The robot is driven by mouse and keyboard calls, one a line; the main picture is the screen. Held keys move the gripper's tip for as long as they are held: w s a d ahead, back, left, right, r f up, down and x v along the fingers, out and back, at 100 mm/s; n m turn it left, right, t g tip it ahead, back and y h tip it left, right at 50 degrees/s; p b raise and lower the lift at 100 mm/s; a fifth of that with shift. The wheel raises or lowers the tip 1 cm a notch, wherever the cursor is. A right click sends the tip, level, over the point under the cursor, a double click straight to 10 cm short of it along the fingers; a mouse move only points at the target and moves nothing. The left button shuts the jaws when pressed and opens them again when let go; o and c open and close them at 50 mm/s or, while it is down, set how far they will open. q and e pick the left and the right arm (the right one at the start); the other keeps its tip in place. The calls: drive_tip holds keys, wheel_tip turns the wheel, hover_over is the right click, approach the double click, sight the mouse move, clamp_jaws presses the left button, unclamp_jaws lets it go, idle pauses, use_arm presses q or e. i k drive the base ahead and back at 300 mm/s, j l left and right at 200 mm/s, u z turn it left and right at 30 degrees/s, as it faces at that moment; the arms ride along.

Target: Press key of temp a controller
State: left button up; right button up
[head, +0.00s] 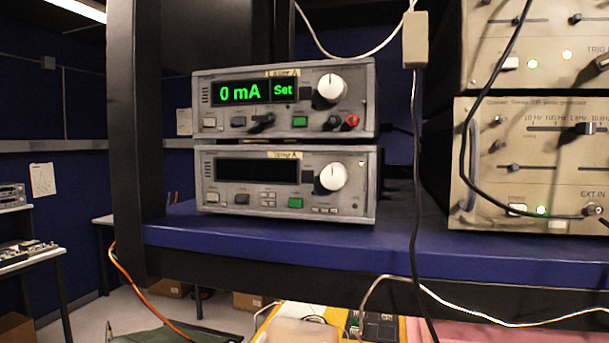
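The temp A controller (212,166) is the lower of two stacked grey instruments on the blue shelf. A small yellowish label (285,154) sits on its top edge; its lettering is too small to read surely. Its display (256,170) is dark. Its front has a large white knob (332,177), a green button (295,202), a light button (212,198) at the lower left, a dark button (241,199) and a small cluster of buttons (267,197). Which one is the key, I cannot tell. Neither of my grippers is in view.
The upper instrument (380,95), labelled as a laser unit, shows "0 mA" and "Set" in green. Beige pulse generators (530,180) stand at the right. A black cable (416,180) hangs before the blue shelf (290,232). A dark post (128,130) stands left.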

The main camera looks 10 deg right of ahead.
sight(211, 197)
drive_tip(key=j+z, duration=0.25)
drive_tip(key=k+j+z, duration=0.25)
drive_tip(key=j, duration=0.2)
drive_tip(key=j+z, duration=0.25)
drive_tip(key=j, duration=0.15)
drive_tip(key=k+j+z, duration=0.25)
drive_tip(key=i+j, duration=0.1)
